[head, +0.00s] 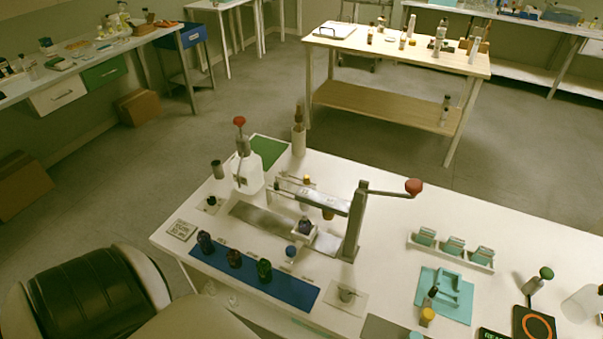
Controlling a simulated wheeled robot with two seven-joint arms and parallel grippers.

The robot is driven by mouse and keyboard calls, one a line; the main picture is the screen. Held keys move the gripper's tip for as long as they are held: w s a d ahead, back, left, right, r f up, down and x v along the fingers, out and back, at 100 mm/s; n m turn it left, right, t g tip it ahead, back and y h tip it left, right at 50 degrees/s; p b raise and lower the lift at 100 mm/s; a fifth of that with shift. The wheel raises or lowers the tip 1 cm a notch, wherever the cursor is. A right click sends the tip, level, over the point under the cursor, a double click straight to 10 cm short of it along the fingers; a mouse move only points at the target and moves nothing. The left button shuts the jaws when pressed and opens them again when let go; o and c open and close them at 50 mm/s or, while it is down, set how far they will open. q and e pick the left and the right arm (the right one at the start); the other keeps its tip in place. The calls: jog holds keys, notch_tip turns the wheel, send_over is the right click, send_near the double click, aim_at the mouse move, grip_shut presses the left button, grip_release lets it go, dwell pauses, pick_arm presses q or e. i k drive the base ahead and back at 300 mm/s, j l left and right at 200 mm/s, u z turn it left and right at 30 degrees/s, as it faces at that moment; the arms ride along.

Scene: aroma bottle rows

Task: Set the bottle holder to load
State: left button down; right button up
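A lever press stands on the white table (500,225), with a grey post (354,225) and an arm ending in a red knob (413,187). A small pale block with a dark bottle-like top (304,228), which looks like the bottle holder, sits below the press's horizontal beam (320,199). A silver plate (327,243) is to its right and a darker grey plate (262,219) to its left. Any load marking is too small to read. Neither gripper is in view.
A white jug (247,172) is behind left. A teal fixture (447,290) and small racks (453,246) are right. A black-and-cream rounded shape (88,295) fills the lower left.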

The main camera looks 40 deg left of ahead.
aim_at(291, 251)
jog(key=u, duration=1.25)
